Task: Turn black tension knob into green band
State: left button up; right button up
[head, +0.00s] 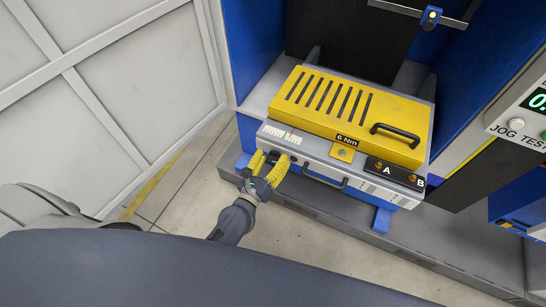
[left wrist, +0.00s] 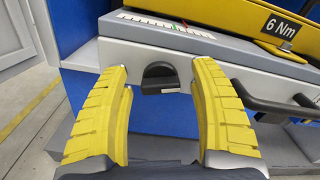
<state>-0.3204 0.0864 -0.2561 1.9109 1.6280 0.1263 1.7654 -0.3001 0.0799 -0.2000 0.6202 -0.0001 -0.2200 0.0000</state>
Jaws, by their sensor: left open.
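The black tension knob (left wrist: 158,78) sits on the front face of the grey fixture body and shows between my left gripper's fingers in the left wrist view. A scale (left wrist: 160,20) with a green and red part lies on the ledge above it; it also shows small in the head view (head: 282,135). My left gripper (head: 268,160) has yellow ribbed fingers and is open, one finger on each side of the knob in the picture. In the left wrist view (left wrist: 160,78) I see no contact with the knob. My right gripper is not in view.
A yellow slotted cover (head: 340,105) with a black handle (head: 396,134) tops the fixture. A black bar handle (head: 325,176) juts from the front, right of the knob. A panel marked A and B (head: 395,173) is at the right. Open floor lies left.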

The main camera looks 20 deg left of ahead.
pick_arm(q)
jog(key=shift+w, duration=0.2)
jog(key=c, duration=1.3)
